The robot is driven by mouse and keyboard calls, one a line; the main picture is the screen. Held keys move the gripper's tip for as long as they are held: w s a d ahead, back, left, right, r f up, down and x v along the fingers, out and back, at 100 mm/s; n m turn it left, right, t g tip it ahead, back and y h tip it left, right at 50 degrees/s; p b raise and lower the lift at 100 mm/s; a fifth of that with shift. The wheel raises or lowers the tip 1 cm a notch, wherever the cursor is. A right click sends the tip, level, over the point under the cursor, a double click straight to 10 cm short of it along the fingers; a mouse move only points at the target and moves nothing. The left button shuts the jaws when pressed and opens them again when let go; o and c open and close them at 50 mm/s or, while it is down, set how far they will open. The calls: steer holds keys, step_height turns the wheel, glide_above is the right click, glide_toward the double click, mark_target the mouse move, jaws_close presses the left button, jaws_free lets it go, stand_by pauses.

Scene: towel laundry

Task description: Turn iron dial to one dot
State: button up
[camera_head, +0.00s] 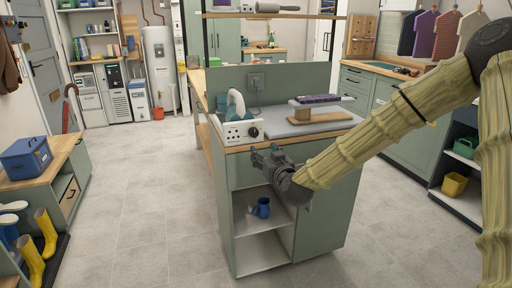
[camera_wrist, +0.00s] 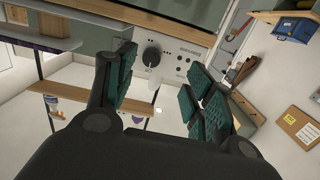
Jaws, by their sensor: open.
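The iron station (camera_head: 238,134) is a white box with a teal and white iron (camera_head: 235,104) on it, at the left of the grey-green island's top. Its black dial (camera_head: 254,132) is on the right of the front panel. The dial (camera_wrist: 152,55) also shows in the wrist view, with a pale pointer mark and small markings on the panel (camera_wrist: 183,48). The setting is too small to tell. My gripper (camera_head: 262,155) is just below and in front of the panel. In the wrist view my gripper (camera_wrist: 160,68) is open and empty, with the dial between its fingers but apart from them.
A grey ironing pad (camera_head: 300,126) with a folded purple towel (camera_head: 318,98) on a small raised board lies right of the station. A blue mug (camera_head: 261,208) stands on the open shelf below. The floor (camera_head: 140,205) left of the island is clear.

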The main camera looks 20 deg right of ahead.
mark_target(255, 133)
steer(key=shift+t, duration=0.3)
steer(key=w, duration=0.3)
steer(key=w+r, duration=0.1)
steer(key=w, duration=0.3)
steer(key=w+r, duration=0.1)
steer(key=w, duration=0.3)
steer(key=shift+w+d+r, duration=0.1)
steer(key=shift+w+d, duration=0.1)
steer(key=shift+w, duration=0.05)
steer(key=c, duration=1)
